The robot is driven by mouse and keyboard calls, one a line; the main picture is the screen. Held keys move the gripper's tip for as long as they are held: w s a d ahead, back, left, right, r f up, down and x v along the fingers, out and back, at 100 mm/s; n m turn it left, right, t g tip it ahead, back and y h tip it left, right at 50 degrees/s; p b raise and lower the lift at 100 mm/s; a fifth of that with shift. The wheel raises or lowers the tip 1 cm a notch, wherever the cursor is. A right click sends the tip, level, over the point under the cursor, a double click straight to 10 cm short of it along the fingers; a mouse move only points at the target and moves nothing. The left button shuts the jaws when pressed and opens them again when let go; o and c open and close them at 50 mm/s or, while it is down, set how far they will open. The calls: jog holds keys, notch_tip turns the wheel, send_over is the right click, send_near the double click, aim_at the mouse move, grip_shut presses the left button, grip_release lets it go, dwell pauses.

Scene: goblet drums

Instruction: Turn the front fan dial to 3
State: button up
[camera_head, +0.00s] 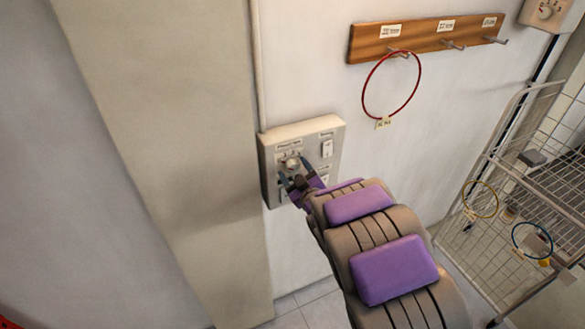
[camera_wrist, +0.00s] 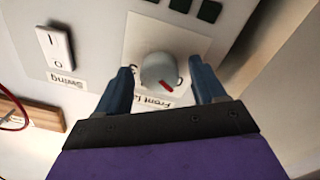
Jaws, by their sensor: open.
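The front fan dial (camera_wrist: 160,72) is a round grey knob with a red mark on a pale plate; the label below it in the wrist view is partly hidden. The dial also shows in the head view (camera_head: 291,162) on the wall panel (camera_head: 326,128). My gripper (camera_wrist: 165,82) is open, with one blue finger on each side of the dial. I cannot tell whether either finger touches it. In the head view my gripper (camera_head: 293,172) is at the panel, and my arm hides the panel's lower part. The number at the red mark is not readable.
A rocker switch (camera_wrist: 55,48) labelled Swing sits beside the dial, and dark square buttons (camera_wrist: 195,8) lie near it. A wooden rack (camera_head: 425,38) holds a red ring (camera_head: 364,90). A wire cart (camera_head: 497,165) stands at right. A pillar edge (camera_head: 235,150) is left of the panel.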

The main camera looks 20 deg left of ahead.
jog(key=shift+d, duration=0.1)
jog(key=shift+c, duration=1.2)
jog(key=c, duration=0.8)
